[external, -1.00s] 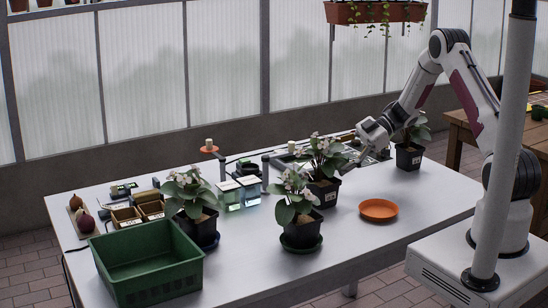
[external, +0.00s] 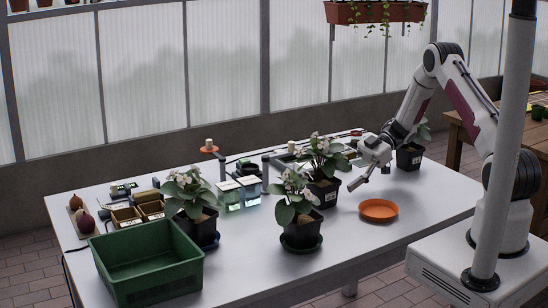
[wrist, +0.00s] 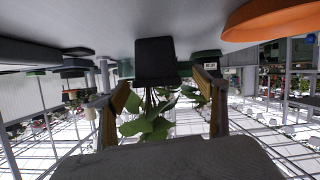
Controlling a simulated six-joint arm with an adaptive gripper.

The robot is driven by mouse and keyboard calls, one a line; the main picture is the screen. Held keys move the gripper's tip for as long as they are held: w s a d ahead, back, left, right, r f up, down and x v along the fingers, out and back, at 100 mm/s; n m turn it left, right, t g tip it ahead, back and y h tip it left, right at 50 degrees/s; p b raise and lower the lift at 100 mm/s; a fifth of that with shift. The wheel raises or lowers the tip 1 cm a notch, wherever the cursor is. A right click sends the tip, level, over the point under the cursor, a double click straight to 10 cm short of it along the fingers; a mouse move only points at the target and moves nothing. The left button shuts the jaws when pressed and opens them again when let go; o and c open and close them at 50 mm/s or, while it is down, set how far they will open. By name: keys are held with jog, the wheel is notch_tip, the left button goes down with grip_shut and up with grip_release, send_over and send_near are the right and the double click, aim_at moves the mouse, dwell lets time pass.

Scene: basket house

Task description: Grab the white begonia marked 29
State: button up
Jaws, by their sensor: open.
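Several white-flowered begonias in dark pots stand on the table: one at left (external: 188,192), one at front centre (external: 297,205), one in the middle (external: 323,160) and one at back right (external: 410,155), partly behind my arm. Pale tags show on some pots, but I cannot read 29 on any. My gripper (external: 370,176) is open and empty, low over the table, right of the middle begonia. The wrist view is upside down; a dark pot (wrist: 155,60) with leaves shows ahead between the open fingers (wrist: 162,88). A tagged pot (wrist: 209,66) stands to its right.
An orange saucer (external: 378,209) lies close in front of my gripper and shows in the wrist view (wrist: 270,18). A green crate (external: 150,265) stands at front left. Wooden boxes (external: 125,218) and glass containers (external: 229,196) stand behind. The table's right front is clear.

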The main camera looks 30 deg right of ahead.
aim_at(330, 183)
jog(key=shift+x, duration=0.9)
jog(key=shift+a, duration=0.1)
jog(key=shift+x, duration=2.5)
jog(key=shift+w+f, duration=0.1)
jog(key=shift+w, duration=0.1)
jog(key=c, duration=1.3)
